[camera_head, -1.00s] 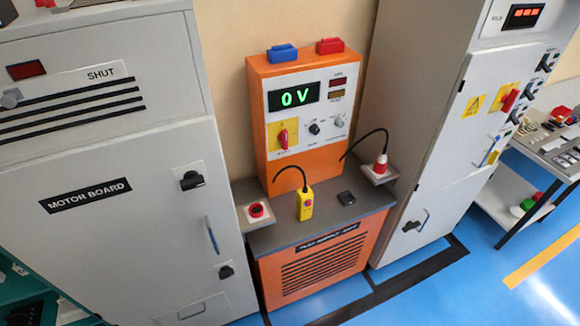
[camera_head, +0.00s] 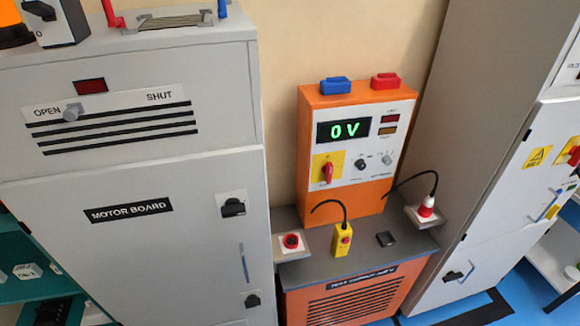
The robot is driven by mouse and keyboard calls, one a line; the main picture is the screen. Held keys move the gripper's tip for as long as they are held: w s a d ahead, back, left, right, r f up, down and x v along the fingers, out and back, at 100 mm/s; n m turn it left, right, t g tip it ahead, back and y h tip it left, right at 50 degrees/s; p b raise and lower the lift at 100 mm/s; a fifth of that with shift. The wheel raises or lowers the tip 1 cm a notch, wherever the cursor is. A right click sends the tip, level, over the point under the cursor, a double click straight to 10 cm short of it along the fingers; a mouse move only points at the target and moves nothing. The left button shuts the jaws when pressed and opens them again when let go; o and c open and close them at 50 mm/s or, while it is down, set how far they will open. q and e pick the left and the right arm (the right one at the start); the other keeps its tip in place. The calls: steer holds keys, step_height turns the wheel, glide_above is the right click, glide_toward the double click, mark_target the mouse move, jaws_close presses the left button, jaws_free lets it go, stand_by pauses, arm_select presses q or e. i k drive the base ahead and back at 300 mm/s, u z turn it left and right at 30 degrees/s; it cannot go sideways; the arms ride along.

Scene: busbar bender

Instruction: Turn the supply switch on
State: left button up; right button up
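The orange test supply unit (camera_head: 308,120) stands between two grey cabinets, and its green display (camera_head: 344,130) reads 0 V. A red rotary switch (camera_head: 327,172) on a yellow plate sits on the lower left of its panel, with its handle roughly upright. I cannot read the marks around it. I take this to be the supply switch. Neither of my grippers shows in the head view.
The motor board cabinet (camera_head: 100,255) is on the left, with a grey knob (camera_head: 72,112) by OPEN. A tall grey cabinet (camera_head: 425,120) stands right.

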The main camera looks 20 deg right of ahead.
mark_target(327, 169)
steer(key=u, duration=0.05)
steer(key=i, duration=0.95)
steer(key=z, duration=0.8)
